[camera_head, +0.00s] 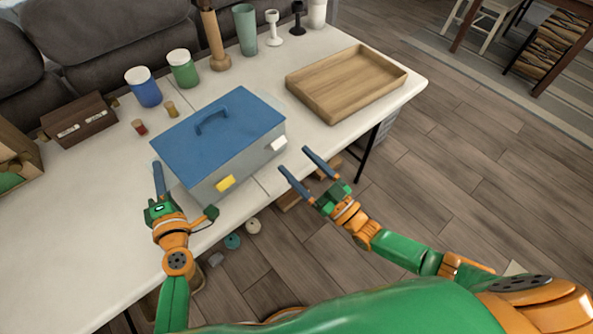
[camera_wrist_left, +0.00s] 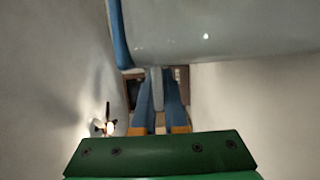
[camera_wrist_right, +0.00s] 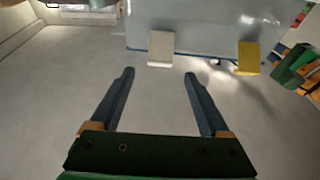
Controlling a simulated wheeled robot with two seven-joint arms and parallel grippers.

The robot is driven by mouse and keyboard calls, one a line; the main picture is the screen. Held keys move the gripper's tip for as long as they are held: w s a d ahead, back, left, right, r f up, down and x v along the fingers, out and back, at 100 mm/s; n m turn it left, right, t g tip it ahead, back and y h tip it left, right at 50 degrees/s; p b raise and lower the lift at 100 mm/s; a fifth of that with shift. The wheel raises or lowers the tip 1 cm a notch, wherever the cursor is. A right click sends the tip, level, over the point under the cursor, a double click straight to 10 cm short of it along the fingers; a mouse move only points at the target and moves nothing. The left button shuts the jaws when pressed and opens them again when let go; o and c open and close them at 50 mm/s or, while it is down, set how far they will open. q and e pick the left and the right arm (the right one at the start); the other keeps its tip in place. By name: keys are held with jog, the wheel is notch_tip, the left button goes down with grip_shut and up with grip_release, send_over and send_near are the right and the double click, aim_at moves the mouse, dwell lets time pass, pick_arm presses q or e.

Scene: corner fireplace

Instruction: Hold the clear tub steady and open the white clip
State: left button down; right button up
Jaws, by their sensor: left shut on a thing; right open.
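The clear tub (camera_head: 250,164) looks greyish and has a blue lid (camera_head: 235,133) with a handle on top; it stands on the white table. The white clip (camera_head: 279,143) is at the right of its front wall, and a yellow clip (camera_head: 225,183) is to the left. My left gripper (camera_head: 159,170) is at the tub's left end, its fingers shut on a narrow grey part of it (camera_wrist_left: 156,88). My right gripper (camera_head: 293,159) is open and empty, in front of the white clip. In the right wrist view the white clip (camera_wrist_right: 160,48) lies beyond the fingertips, apart from them.
A wooden tray (camera_head: 345,85) lies to the right of the tub. Blue (camera_head: 143,87) and green (camera_head: 182,69) jars stand behind it, with two small jars nearer. A brown box (camera_head: 78,120) is at the left.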

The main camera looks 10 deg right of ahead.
jog(key=v, duration=0.7)
jog(key=shift+w, duration=0.1)
pick_arm(q)
jog(key=c, duration=0.9)
grip_release()
jog(key=o, duration=0.6)
